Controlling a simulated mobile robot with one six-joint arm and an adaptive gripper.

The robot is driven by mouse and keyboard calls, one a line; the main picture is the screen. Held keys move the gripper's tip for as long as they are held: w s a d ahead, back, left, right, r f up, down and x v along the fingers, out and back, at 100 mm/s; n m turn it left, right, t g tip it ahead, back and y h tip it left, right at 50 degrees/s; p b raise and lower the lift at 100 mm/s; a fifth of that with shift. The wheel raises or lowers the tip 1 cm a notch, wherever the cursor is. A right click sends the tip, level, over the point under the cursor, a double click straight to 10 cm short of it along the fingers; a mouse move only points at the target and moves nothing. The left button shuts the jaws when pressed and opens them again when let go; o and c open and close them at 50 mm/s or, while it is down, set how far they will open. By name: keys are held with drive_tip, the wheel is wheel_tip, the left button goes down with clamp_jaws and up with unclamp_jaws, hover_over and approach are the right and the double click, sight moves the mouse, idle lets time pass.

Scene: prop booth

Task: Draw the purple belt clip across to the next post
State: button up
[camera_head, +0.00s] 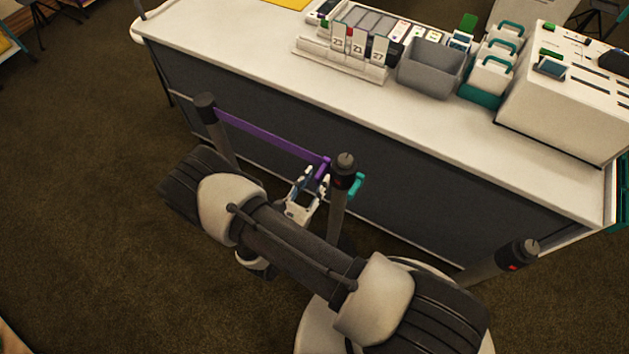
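A purple belt (268,136) stretches straight from the dark left post (207,108) to just beside the middle post (342,178). Its purple clip (322,171) is at the belt's right end, close to the middle post's head. I cannot tell whether the clip touches the post. My gripper (314,179) is at the clip, just left of the middle post, with its fingertips around or right beside the clip. The view is too small to show whether they grip it. My own arm hides the lower part of the posts.
A teal piece (356,185) sticks out on the right of the middle post. Another post (518,252) with a red mark stands at the right. A long white-topped counter (420,125) runs behind the posts, bearing a grey bin (431,68). Open brown carpet (90,200) lies left.

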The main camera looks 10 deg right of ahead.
drive_tip(key=shift+s+a, duration=0.1)
drive_tip(key=v, duration=1.1)
drive_tip(key=shift+s+a, duration=0.25)
drive_tip(key=shift+s, duration=0.05)
drive_tip(key=shift+r, duration=0.1)
drive_tip(key=s+d+r+m+g, duration=0.1)
drive_tip(key=d+r+m+g, duration=0.4)
drive_tip(key=r+m+g, duration=0.4)
drive_tip(key=d+r+m+g, duration=0.5)
drive_tip(key=d+r+m, duration=0.15)
drive_tip(key=r, duration=0.45)
drive_tip(key=s+d+r+m+t+y, duration=0.1)
drive_tip(key=s+r+m+t+y, duration=0.1)
drive_tip(key=s+r+m+y, duration=0.2)
drive_tip(key=s+d+r+m+t+y, duration=0.2)
drive_tip(key=s+r+m+y, duration=0.2)
drive_tip(key=r+m+y, duration=0.3)
drive_tip(key=shift+s+r+m+t, duration=0.25)
drive_tip(key=shift+r+m, duration=0.7)
drive_tip(key=shift+r, duration=0.75)
drive_tip(key=shift+d, duration=0.1)
